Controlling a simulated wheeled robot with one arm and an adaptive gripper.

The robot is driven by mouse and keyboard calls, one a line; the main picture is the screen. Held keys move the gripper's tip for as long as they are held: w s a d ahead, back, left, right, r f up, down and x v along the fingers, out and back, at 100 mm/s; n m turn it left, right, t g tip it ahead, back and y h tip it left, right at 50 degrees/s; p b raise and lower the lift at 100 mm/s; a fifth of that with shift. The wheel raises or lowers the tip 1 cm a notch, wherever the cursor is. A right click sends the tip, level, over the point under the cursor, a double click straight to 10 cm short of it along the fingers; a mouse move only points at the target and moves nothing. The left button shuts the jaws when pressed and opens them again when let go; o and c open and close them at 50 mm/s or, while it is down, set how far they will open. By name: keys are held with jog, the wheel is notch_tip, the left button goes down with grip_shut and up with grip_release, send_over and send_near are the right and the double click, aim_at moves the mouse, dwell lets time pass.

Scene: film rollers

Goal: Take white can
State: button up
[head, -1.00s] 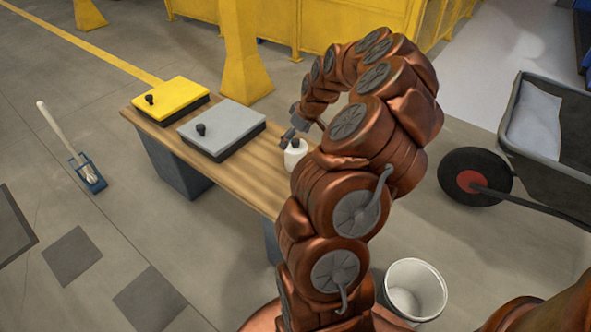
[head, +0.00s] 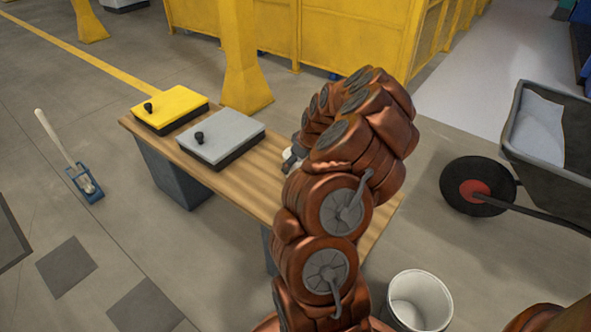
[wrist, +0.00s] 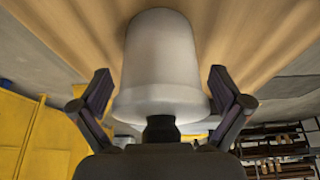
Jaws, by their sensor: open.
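The white can (wrist: 160,65) fills the middle of the wrist view, with a dark knob at its near end. My gripper (wrist: 161,88) is open, with one finger on each side of the can and a visible gap on both sides. In the head view the can (head: 289,166) stands on the wooden table (head: 252,191), and only a small pale part shows past my arm. My gripper is mostly hidden behind my arm there.
A yellow box (head: 172,103) and a grey box (head: 222,136) with black knobs sit on the table's left part. A white bucket (head: 419,300) and a wheelbarrow (head: 545,140) stand right of the table. Yellow panels and a post (head: 243,50) are behind.

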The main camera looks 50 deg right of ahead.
jog(key=c, duration=1.6)
jog(key=shift+o, duration=0.2)
jog(key=shift+r, duration=0.1)
